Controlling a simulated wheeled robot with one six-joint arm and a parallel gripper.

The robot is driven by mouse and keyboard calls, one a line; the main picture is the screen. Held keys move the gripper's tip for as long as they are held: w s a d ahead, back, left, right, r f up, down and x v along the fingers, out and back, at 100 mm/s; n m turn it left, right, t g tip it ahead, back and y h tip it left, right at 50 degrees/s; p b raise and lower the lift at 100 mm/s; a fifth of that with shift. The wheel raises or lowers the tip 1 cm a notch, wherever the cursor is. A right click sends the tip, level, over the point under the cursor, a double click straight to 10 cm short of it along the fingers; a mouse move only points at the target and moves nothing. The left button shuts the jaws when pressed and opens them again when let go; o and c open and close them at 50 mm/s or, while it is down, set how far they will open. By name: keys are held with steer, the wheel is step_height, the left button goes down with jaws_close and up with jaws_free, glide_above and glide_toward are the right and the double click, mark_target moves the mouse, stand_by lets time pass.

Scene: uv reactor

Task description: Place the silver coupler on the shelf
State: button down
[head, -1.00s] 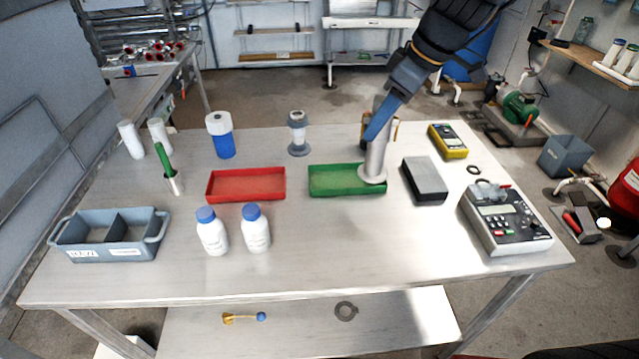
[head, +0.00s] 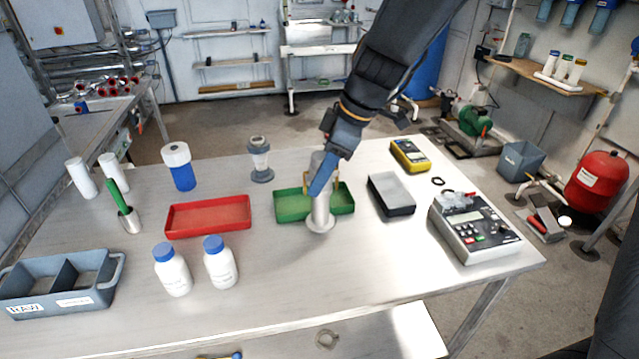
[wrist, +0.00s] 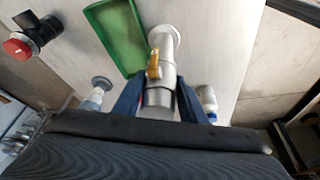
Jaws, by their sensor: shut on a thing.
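The silver coupler (head: 321,208) is a pale metal tube with a round flange at its lower end and brass-coloured parts near its top. My gripper (head: 323,178) is shut on its upper part, with the flange pointing down. In the wrist view the coupler (wrist: 162,68) sits between my blue fingers (wrist: 160,103), its brass-coloured piece facing the camera. Its flange shows at the front edge of the green tray in the head view; I cannot tell whether it touches the table. A wooden wall shelf (head: 520,68) at the upper right holds several bottles.
Two white bottles (head: 171,272) stand front left; a meter (head: 473,228) stands right. A lower shelf (head: 395,335) shows below the table. The table's front middle is clear.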

steer(key=shift+f, duration=1.25)
steer(key=shift+f, duration=0.2)
steer(key=c, duration=1.1)
jaws_free()
steer(key=shift+r, duration=0.15)
